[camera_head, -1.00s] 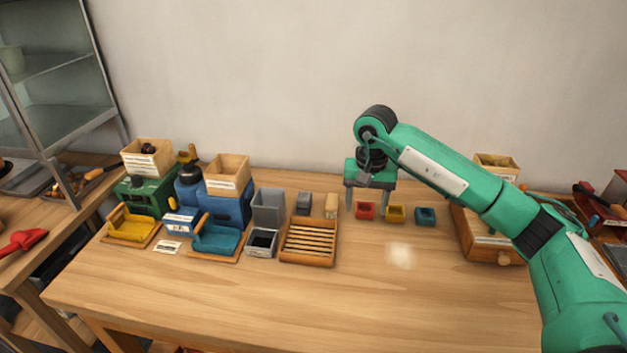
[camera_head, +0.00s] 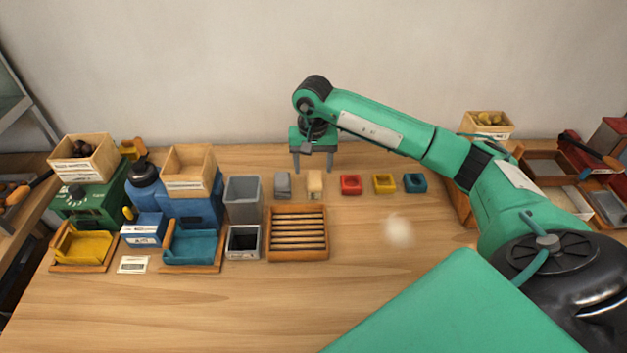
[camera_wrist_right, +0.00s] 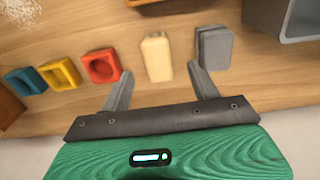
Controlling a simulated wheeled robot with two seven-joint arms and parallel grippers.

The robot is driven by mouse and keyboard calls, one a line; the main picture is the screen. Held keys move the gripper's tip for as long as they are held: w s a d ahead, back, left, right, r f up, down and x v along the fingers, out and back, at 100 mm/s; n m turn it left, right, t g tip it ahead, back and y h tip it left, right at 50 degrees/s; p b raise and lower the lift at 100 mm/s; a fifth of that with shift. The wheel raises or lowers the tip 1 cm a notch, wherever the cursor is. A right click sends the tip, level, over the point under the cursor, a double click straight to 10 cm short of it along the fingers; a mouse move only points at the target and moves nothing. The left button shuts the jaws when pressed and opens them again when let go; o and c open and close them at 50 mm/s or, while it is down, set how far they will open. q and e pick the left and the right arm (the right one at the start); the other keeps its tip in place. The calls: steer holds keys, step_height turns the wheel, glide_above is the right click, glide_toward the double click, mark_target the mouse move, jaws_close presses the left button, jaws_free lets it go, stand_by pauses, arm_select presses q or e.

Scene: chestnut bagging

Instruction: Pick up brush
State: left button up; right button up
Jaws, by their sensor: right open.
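A small cream block-like piece (camera_head: 314,184) with a narrower top stands near the back of the table; it looks most like the brush, but I cannot be sure. A grey block (camera_head: 283,184) stands just left of it. My right gripper (camera_head: 313,166) points down behind the cream piece, with its fingers apart and empty. In the right wrist view, the cream piece (camera_wrist_right: 156,55) lies ahead of the gap between the fingertips (camera_wrist_right: 160,71), apart from both. The grey block (camera_wrist_right: 214,48) is beside the right fingertip. My left gripper is out of view.
Red (camera_head: 350,184), yellow (camera_head: 384,183) and teal (camera_head: 415,182) small dishes line up to the right. A slatted wooden tray (camera_head: 297,257) and a grey bin (camera_head: 242,198) stand in front and left. A pale speckled patch (camera_head: 398,231) lies on the table.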

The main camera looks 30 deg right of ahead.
mark_target(314, 178)
steer(key=shift+f, duration=0.55)
steer(key=f, duration=0.1)
steer(key=f+p, duration=0.2)
steer(key=f, duration=0.1)
steer(key=shift+w+d, duration=0.1)
steer(key=shift+d, duration=0.15)
steer(key=shift+f, duration=0.55)
steer(key=c, duration=1.1)
